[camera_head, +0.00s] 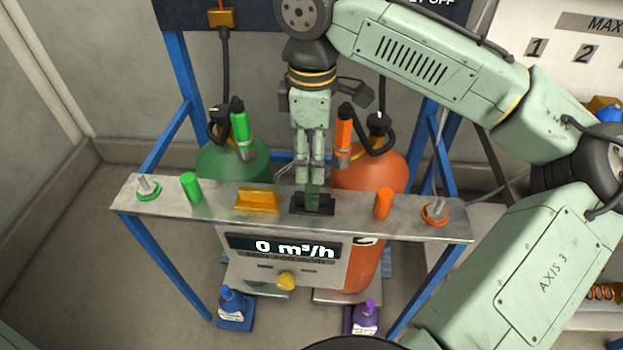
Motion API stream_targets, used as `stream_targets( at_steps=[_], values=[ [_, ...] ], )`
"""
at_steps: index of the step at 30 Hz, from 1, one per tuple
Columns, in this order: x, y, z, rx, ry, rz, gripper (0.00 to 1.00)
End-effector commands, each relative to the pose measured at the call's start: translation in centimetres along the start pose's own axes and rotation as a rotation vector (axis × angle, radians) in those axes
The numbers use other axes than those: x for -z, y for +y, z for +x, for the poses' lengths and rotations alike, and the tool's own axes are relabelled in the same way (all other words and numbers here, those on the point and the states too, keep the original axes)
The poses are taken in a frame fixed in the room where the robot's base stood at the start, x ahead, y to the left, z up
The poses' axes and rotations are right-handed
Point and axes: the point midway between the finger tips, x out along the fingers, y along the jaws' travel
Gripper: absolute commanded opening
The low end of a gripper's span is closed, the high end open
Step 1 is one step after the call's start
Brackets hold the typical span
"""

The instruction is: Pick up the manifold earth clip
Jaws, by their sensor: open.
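The likely manifold earth clip is a small dark green piece (313,202) standing upright in a black holder (298,208) on the metal shelf (345,219). My gripper (311,179) points straight down right over it. Its fingers are open with a narrow gap, and the tips are at the top of the green piece. I cannot tell whether they touch it. The fingers partly hide the clip's upper end.
On the shelf stand a yellow bracket (257,201), a green cylinder (190,187) and an orange cylinder (384,203). Green (240,130) and orange (343,135) hose nozzles rise behind, close beside my gripper. Gas bottles stand behind the shelf. A flow display (290,248) hangs below.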

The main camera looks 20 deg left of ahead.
Motion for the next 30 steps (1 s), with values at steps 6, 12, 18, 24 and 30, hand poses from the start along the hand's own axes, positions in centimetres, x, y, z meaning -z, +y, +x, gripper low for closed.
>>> stream_targets(
  at_steps=[6,12,18,24,30],
  values=[
    [0.0,0.0,2.8,0.000,0.001,-0.001,0.57],
    [-0.1,-0.1,4.5,-0.001,0.000,-0.001,0.57],
    [-0.1,-0.1,7.5,-0.001,0.001,0.000,0.57],
    [0.0,0.0,8.3,-0.004,0.003,0.001,0.57],
    [0.0,0.0,8.3,-0.004,0.003,0.001,0.51]
  ],
)
